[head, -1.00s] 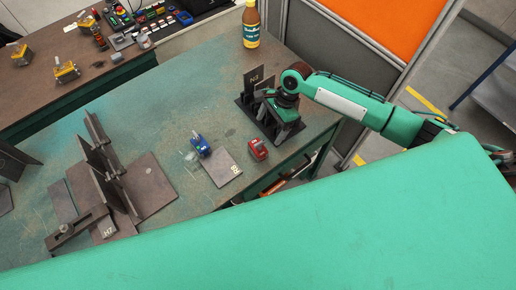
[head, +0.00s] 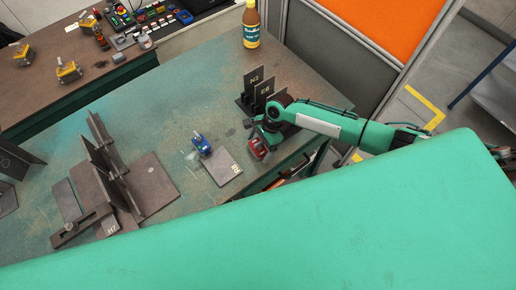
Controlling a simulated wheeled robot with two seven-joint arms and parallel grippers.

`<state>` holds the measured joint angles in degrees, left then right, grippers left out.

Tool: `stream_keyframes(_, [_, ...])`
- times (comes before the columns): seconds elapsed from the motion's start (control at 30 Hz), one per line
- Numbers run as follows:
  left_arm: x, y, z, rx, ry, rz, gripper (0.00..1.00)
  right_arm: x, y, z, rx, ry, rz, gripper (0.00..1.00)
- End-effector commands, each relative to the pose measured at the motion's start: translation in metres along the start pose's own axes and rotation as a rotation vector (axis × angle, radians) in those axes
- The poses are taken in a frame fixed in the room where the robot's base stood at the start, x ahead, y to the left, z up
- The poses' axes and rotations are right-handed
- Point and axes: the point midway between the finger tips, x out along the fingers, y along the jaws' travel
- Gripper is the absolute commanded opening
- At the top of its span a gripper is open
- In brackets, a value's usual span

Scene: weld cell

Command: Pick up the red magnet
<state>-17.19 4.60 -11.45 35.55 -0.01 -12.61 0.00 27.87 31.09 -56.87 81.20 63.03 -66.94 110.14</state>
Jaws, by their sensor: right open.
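The red magnet (head: 257,151) stands on the green table near its right front edge, to the right of the flat plate marked B3 (head: 222,167). My right gripper (head: 259,137) is at the magnet, its fingers over the magnet's upper part and partly hiding it. The gripper is open; I cannot tell whether a finger touches the magnet. A blue magnet-like tool (head: 201,145) stands to the left, by the plate's far corner. My left gripper is not in view.
Upright plates in a dark rack (head: 253,88) stand just behind my right gripper. A dark steel fixture (head: 106,165) fills the left. My large green body part covers the front.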

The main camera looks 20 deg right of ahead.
Motion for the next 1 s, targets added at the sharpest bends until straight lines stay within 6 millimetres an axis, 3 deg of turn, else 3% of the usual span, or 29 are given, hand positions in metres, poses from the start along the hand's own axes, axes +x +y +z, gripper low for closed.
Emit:
stream_keyframes(0.07, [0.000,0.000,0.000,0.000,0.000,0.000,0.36,0.000,0.000,0.000,0.000,0.000,0.000,0.87])
stream_keyframes(0.4, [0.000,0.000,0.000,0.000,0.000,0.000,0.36,-0.001,0.000,0.000,0.000,-0.001,0.000,0.20])
stream_keyframes(0.5, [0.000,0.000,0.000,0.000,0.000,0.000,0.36,-0.002,-0.002,0.001,-0.001,-0.003,-0.003,0.06])
stream_keyframes(1.0, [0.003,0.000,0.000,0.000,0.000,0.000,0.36,-0.015,-0.002,0.006,-0.003,-0.003,-0.005,0.06])
